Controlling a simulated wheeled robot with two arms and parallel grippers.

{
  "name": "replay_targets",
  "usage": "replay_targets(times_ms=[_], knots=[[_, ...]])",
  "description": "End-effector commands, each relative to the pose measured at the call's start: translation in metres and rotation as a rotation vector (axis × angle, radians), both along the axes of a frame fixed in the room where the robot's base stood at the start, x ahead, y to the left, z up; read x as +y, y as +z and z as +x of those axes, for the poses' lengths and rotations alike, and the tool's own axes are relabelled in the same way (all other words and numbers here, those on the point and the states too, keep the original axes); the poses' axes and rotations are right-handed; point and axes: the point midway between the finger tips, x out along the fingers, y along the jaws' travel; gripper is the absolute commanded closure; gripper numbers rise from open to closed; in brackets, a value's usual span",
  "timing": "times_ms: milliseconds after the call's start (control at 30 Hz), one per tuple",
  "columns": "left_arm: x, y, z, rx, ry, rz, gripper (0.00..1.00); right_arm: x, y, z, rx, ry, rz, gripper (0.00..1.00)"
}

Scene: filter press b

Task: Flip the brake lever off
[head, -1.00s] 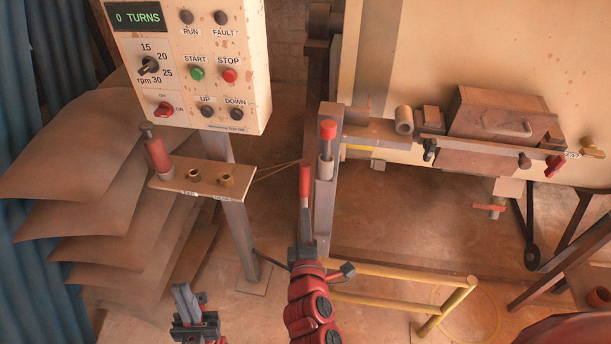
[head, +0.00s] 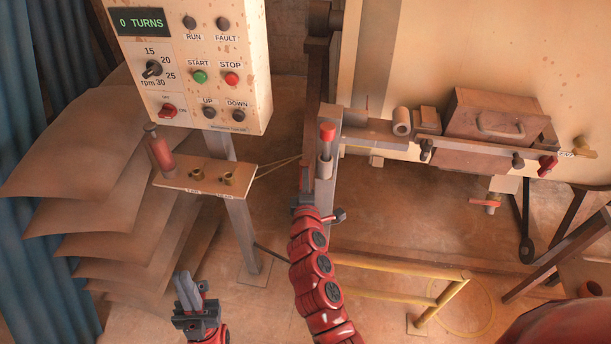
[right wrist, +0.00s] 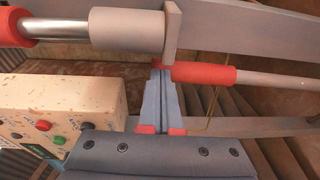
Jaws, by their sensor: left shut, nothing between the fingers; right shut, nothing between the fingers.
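The brake lever seems to be the bar with a red grip (right wrist: 205,74) and a plain grey rod, lying across the right wrist view. My right gripper (right wrist: 161,74) is shut and empty, its fingertips close by the left end of the red grip; I cannot tell whether they touch. In the head view my right gripper (head: 305,194) is beside the grey post, where the lever is largely hidden. My left gripper (head: 186,288) is shut and empty, low at the left, away from everything.
A red-capped plunger (head: 327,134) stands on the post; its grey sleeve (right wrist: 127,30) is just above my fingertips. A control box (head: 190,65) and a small shelf (head: 205,178) stand left. A yellow rail (head: 400,268) runs right of my right arm.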

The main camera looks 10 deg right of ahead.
Motion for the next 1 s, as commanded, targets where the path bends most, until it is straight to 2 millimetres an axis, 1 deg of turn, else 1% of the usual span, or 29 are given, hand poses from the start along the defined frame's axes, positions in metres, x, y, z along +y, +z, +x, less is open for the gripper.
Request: replay_targets(times_ms=[267, 333, 467, 600, 700, 1000], knots=[[0.000, 0.000, 0.000, 0.000, 0.000, 0.000, 1.00, 0.000, 0.000, 0.001, 0.000, 0.001, 0.000, 1.00], [0.000, 0.003, 0.000, 0.000, 0.000, 0.000, 1.00, 0.000, 0.002, 0.002, 0.003, 0.002, 0.000, 1.00], [0.000, 0.020, 0.000, 0.000, 0.000, 0.000, 1.00, -0.001, 0.008, 0.017, 0.031, 0.006, 0.009, 1.00], [0.000, 0.033, 0.000, 0.000, 0.000, 0.000, 1.00, -0.008, 0.005, 0.033, 0.070, 0.004, 0.021, 1.00], [0.000, 0.034, 0.000, 0.000, 0.000, 0.000, 1.00, -0.011, 0.004, 0.037, 0.079, 0.002, 0.028, 1.00], [0.000, 0.032, 0.000, 0.000, 0.000, 0.000, 1.00, -0.011, 0.001, 0.037, 0.080, 0.002, 0.028, 1.00]])
